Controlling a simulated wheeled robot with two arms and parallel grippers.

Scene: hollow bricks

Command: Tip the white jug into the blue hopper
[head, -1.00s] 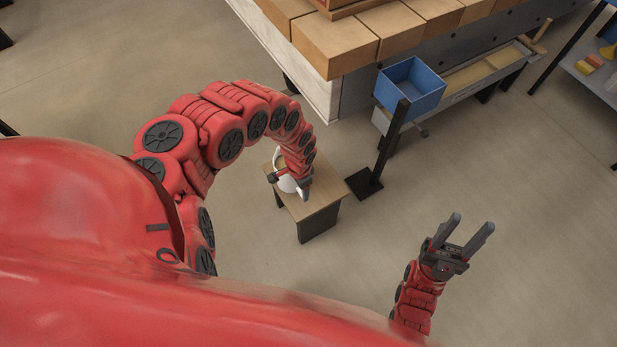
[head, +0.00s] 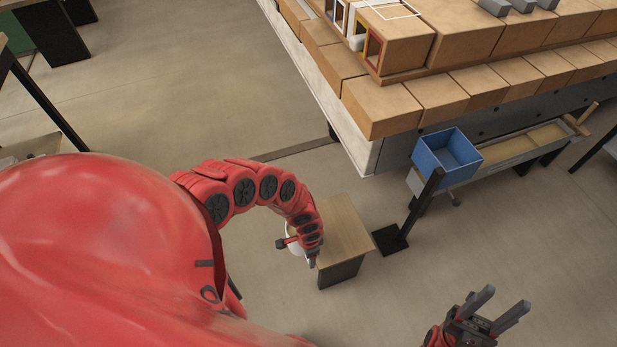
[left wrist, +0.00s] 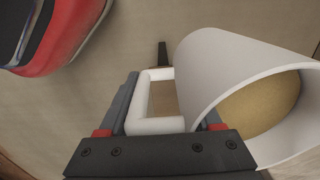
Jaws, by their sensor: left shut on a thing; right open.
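The white jug (head: 293,247) is at the left edge of the small wooden stand (head: 345,228), mostly hidden by my left arm. I cannot tell whether it touches the stand. My left gripper (head: 312,258) is shut on the jug's handle. In the left wrist view the jug (left wrist: 215,55) shows its open mouth with tan contents inside, and its square handle (left wrist: 158,125) sits between the fingers. The blue hopper (head: 462,172) is up and right of the stand, open at the top, apart from the jug. My right gripper (head: 498,308) is open and empty at lower right.
A black post (head: 424,205) on a flat foot stands by the hopper, between it and the stand. A large bench with tan bricks (head: 385,108) fills the top right. A long trough (head: 520,146) runs along its side. Floor is clear left of the stand.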

